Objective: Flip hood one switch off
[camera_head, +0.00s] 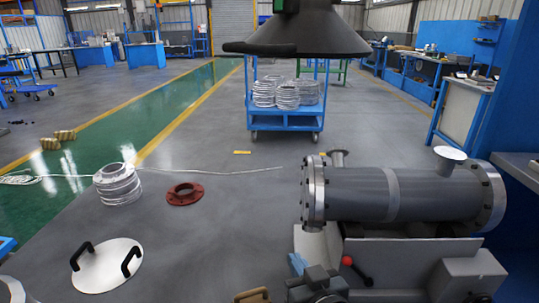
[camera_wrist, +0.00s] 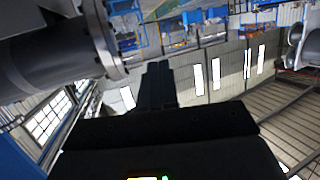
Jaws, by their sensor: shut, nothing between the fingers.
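A dark cone-shaped hood (camera_head: 318,32) hangs at the top centre of the head view, cut off by the upper edge. A small dark box with a green face (camera_head: 285,6) shows at the hood's upper left; I cannot tell whether it is the switch. A dark flat bar (camera_head: 258,48) juts left from the hood's lower rim. My gripper (camera_wrist: 158,68) shows dark in the middle of the wrist view, shut and empty. Neither the hood nor a switch can be made out in the wrist view. I cannot make out my gripper in the head view.
A grey flanged shell (camera_head: 392,194) lies on a stand at right; it also shows in the wrist view (camera_wrist: 60,50). A blue cart (camera_head: 285,121) with coiled rings stands behind. A red flange (camera_head: 185,194) and a white lid (camera_head: 106,266) lie on the floor.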

